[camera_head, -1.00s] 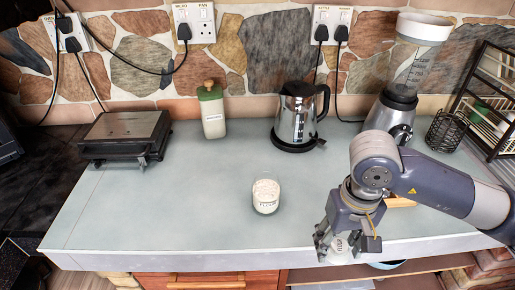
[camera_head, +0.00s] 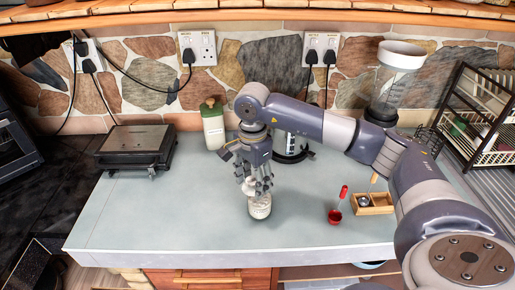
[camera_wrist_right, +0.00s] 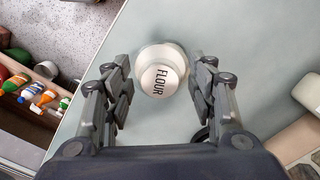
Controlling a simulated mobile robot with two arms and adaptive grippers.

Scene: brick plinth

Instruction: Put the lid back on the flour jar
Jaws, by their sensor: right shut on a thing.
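The flour jar (camera_head: 260,209) is a small clear glass jar with pale contents, upright on the counter in the head view. My right gripper (camera_head: 256,190) is right above it, pointing down, and its fingers cover the jar's top there. In the wrist view the white round lid marked FLOUR (camera_wrist_right: 160,80) is between the fingers of my right gripper (camera_wrist_right: 160,77), which is shut on it. The jar's glass rim (camera_wrist_right: 168,48) shows just beyond the lid, which overlaps it. I cannot tell whether lid and jar touch. My left gripper is not in view.
A green-topped canister (camera_head: 213,128) and a flat black grill (camera_head: 135,148) stand at the back left. A kettle (camera_head: 292,148) is partly behind my arm. The counter's front left is clear.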

